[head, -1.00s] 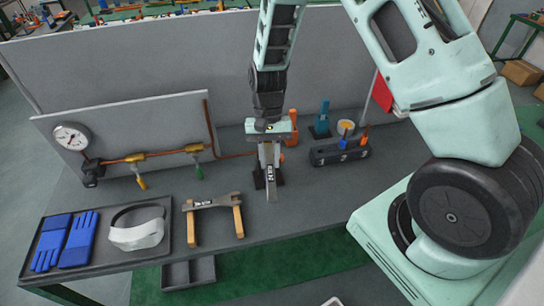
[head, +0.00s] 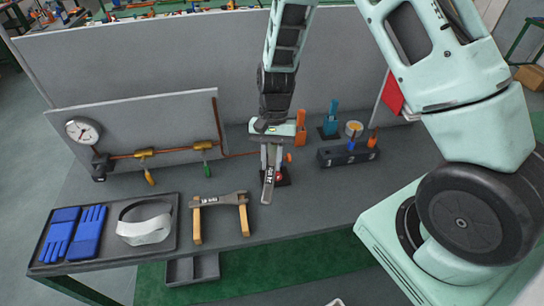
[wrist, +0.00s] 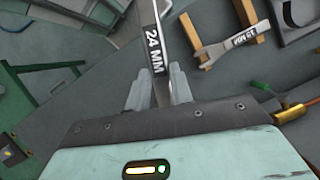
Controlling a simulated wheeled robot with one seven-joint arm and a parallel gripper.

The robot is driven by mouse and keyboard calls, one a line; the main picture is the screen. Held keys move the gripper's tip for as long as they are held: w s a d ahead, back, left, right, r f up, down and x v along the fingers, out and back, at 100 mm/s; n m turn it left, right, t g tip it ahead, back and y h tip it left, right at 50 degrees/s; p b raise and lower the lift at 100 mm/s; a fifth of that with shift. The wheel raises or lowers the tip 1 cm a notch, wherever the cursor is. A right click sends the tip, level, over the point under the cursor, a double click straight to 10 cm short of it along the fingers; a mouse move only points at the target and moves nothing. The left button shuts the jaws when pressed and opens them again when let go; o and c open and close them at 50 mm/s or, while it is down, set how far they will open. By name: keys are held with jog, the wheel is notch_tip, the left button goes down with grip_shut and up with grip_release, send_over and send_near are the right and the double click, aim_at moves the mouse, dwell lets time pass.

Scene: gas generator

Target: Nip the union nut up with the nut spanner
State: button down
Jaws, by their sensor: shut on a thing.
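My gripper (head: 271,160) is shut on a grey flat spanner (head: 267,187) marked 24 MM, seen close in the wrist view (wrist: 153,48). It holds the spanner by one end, the other end pointing down and toward the bench's front edge. A second grey spanner (head: 218,198) lies across two wooden bars to the left; it also shows in the wrist view (wrist: 230,43). The copper pipe (head: 178,150) runs along the panel and down to the right, behind my gripper. I cannot make out the union nut; my gripper and spanner hide part of that area.
A gauge (head: 84,131) and two valves with yellow and green handles are on the low panel. A tray (head: 172,236) holds blue gloves and a white visor at front left. A black block (head: 333,158) with coloured tools stands right of my gripper. Bench between rack and gripper is clear.

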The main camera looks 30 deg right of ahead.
aim_at(269, 182)
jog(key=shift+n, duration=0.4)
jog(key=shift+s+a, duration=0.75)
jog(key=shift+s, duration=0.2)
jog(key=shift+s+a, duration=0.7)
jog(key=shift+s, duration=0.25)
